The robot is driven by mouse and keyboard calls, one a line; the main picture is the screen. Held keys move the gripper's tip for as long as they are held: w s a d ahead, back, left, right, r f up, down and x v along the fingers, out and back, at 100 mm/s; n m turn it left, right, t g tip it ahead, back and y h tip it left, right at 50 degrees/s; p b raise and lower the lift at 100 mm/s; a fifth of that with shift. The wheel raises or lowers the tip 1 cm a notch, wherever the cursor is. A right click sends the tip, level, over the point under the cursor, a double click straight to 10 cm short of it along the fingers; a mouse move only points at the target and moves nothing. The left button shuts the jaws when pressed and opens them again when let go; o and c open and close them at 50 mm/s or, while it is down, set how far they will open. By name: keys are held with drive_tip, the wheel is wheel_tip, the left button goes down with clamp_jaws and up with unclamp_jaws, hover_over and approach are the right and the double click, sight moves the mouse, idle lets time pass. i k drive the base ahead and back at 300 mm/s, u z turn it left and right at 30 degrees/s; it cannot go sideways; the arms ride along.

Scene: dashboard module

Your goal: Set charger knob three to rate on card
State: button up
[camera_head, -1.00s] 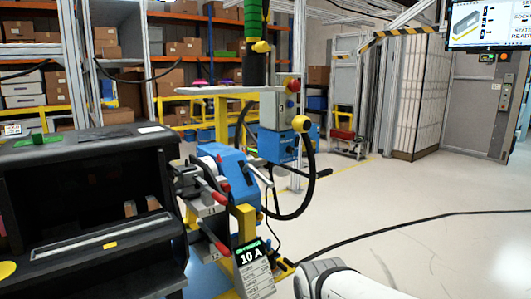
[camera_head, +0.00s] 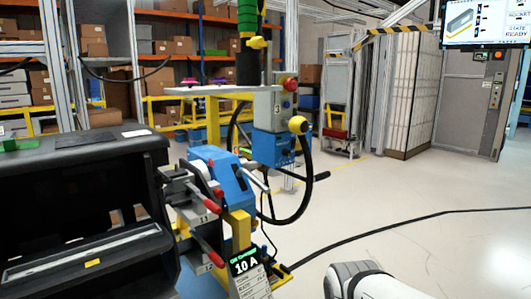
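A card reading "10 A" (camera_head: 246,266) in large light digits, with smaller unreadable lines below, stands at the bottom middle of the head view, in front of the blue machine. A grey control box (camera_head: 266,112) with a red button on top stands behind it, above a blue box (camera_head: 272,147). A yellow ball (camera_head: 298,125) is at its right side. I cannot tell which part, if any, is charger knob three. My gripper is not in view; only a white link of my arm shows at the bottom right.
A black dashboard module (camera_head: 75,215) fills the left. A blue machine (camera_head: 222,178) with red-tipped levers stands beside it. A black cable (camera_head: 400,226) crosses the otherwise open pale floor on the right. Shelves with boxes stand behind.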

sight(287, 152)
drive_tip(key=i, duration=0.85)
drive_tip(key=z, duration=0.05)
